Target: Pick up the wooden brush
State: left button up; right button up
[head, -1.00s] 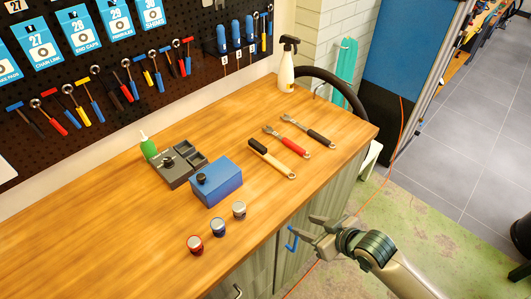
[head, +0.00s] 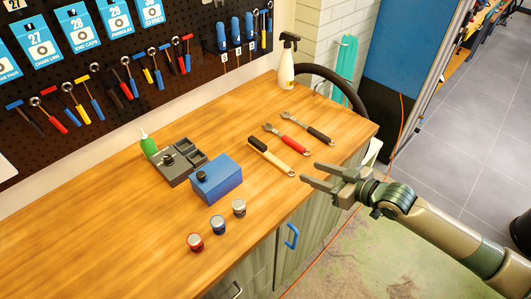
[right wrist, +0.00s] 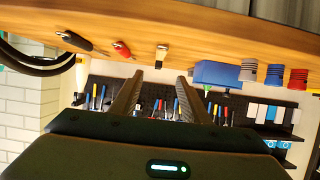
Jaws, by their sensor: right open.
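The wooden brush (head: 279,159) lies on the workbench, its black bristle end toward the back and its pale wooden handle pointing to the front right. My right gripper (head: 310,174) is open and empty, just to the right of the handle end and near the bench's front edge, apart from the brush. In the right wrist view, which is upside down, the brush's pale end (right wrist: 161,52) shows beyond and between the two open fingers (right wrist: 160,77). My left gripper is not in view.
A red-handled tool (head: 292,142) and a black-handled tool (head: 318,135) lie behind the brush. A blue box (head: 220,184), a grey tray (head: 186,177) and three small jars, one being blue (head: 218,225), stand to the left. A spray bottle (head: 287,65) stands at the back.

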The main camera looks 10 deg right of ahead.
jog(key=shift+f, duration=0.1)
jog(key=b, duration=0.8)
send_near(271, 156)
jog(key=shift+w+a+f, duration=0.5)
jog(key=shift+w+f, duration=0.3)
jog(key=shift+f, duration=0.05)
jog(key=shift+w+a, duration=0.2)
jog(key=shift+w, duration=0.05)
jog(key=shift+b+x, duration=0.65)
jog(key=shift+x, duration=0.2)
jog(key=b+x, duration=0.2)
jog(key=x, duration=0.1)
jog(key=shift+w+a+r, duration=0.1)
jog(key=shift+w+a, duration=0.05)
jog(key=shift+w, duration=0.1)
jog(key=shift+c, duration=0.3)
